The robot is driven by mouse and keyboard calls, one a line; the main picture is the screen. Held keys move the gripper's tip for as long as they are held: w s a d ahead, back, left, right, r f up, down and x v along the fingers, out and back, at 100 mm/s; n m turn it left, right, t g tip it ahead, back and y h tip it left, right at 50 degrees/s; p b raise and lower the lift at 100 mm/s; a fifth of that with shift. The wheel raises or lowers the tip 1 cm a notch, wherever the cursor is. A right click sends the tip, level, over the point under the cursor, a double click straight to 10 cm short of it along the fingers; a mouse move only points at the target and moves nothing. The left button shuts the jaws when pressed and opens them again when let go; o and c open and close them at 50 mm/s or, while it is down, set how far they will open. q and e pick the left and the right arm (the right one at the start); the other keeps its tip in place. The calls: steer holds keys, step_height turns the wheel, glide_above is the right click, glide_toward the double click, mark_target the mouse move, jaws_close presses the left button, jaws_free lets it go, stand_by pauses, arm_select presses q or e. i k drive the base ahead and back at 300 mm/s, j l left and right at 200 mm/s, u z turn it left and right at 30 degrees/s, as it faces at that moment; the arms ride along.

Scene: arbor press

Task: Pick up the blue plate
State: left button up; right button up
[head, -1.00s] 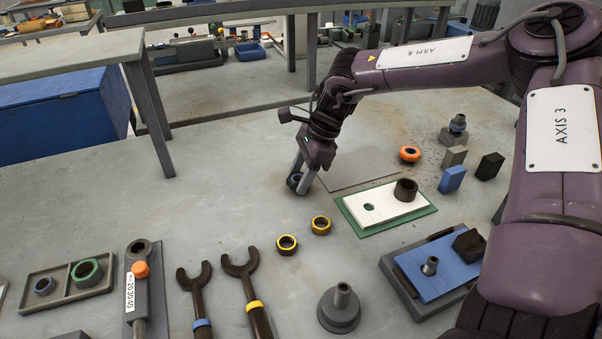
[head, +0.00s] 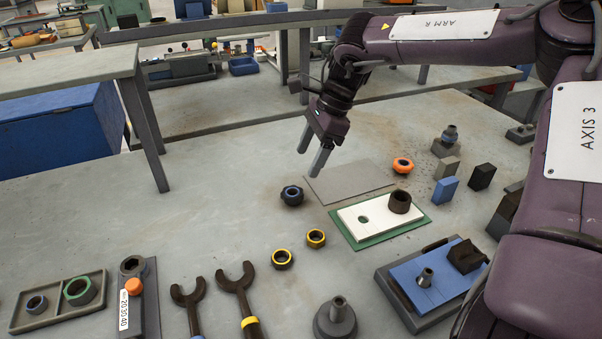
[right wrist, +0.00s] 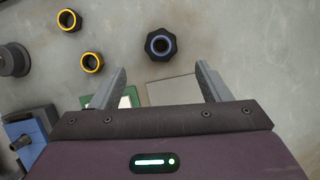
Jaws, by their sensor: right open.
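The blue plate (head: 415,272) lies on a dark grey base at the right front of the bench in the head view. Part of the blue plate (right wrist: 22,130) shows at the left edge of the right wrist view. My right gripper (head: 312,162) is open and empty above the bench, well behind and left of the blue plate. A dark nut with a blue ring (head: 291,195) sits on the bench below it, apart from the fingers. My left gripper is not in view.
A white plate (head: 380,222) on a green mat, bearing a dark ring (head: 400,201), lies between my right gripper and the blue plate. Two yellow-rimmed rings (head: 316,238), a grey flanged post (head: 335,318) and wrenches (head: 240,290) are in front. The left middle of the bench is clear.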

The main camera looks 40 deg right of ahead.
mark_target(457, 266)
steer(key=k, duration=2)
